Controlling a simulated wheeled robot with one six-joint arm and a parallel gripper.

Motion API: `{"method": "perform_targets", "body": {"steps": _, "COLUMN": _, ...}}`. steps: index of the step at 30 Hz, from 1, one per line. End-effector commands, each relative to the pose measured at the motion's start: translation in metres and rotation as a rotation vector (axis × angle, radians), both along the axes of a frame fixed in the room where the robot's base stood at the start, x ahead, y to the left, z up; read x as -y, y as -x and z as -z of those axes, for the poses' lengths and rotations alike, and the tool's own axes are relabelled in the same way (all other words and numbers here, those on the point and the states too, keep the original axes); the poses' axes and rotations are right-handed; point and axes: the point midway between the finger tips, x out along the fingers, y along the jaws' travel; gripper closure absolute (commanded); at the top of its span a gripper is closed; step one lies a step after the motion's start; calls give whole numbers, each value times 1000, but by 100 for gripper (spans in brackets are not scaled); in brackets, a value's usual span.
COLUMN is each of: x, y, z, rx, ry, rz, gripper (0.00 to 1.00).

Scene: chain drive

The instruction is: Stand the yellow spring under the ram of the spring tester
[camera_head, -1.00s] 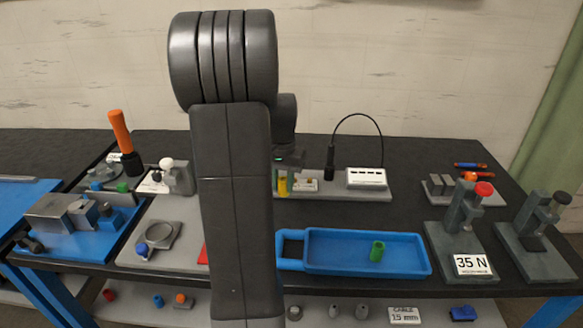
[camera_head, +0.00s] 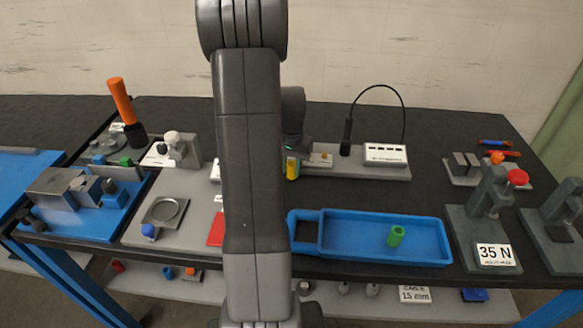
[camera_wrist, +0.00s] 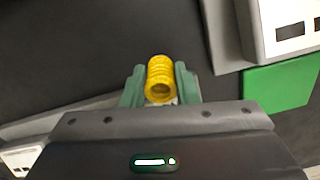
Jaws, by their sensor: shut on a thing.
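The yellow spring (camera_wrist: 160,78) stands out between the green fingers of my gripper (camera_wrist: 160,90) in the wrist view, and the fingers are shut on it. In the head view the yellow spring (camera_head: 292,169) shows just right of my arm, near the front of the grey board at the back; my gripper (camera_head: 293,152) is partly hidden by the arm. A tester-like grey stand (camera_head: 485,205) with a red knob and a "35 N" sign stands at the right. A second similar grey stand (camera_head: 560,222) is at the right edge, partly cut off.
A blue tray (camera_head: 345,256) with a green spring (camera_head: 396,236) lies in front, between my arm and the stands. A white box (camera_head: 386,154) and a black gooseneck (camera_head: 348,130) stand behind. Dark table is bare between tray and back board.

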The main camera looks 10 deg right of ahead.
Motion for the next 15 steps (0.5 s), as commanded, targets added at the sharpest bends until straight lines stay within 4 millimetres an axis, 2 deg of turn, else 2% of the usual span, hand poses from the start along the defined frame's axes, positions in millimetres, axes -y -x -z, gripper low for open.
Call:
{"method": "perform_targets", "body": {"steps": 3, "x": 0, "y": 0, "z": 8, "rx": 0, "ry": 0, "rz": 0, "gripper": 99}}
{"method": "perform_targets", "body": {"steps": 13, "x": 0, "y": 0, "z": 12, "rx": 1, "ry": 0, "rz": 0, "gripper": 99}}
{"method": "perform_targets", "body": {"steps": 14, "x": 0, "y": 0, "z": 12, "rx": 1, "ry": 0, "rz": 0, "gripper": 71}}
{"method": "perform_targets", "body": {"steps": 15, "x": 0, "y": 0, "z": 11, "rx": 1, "ry": 0, "rz": 0, "gripper": 63}}
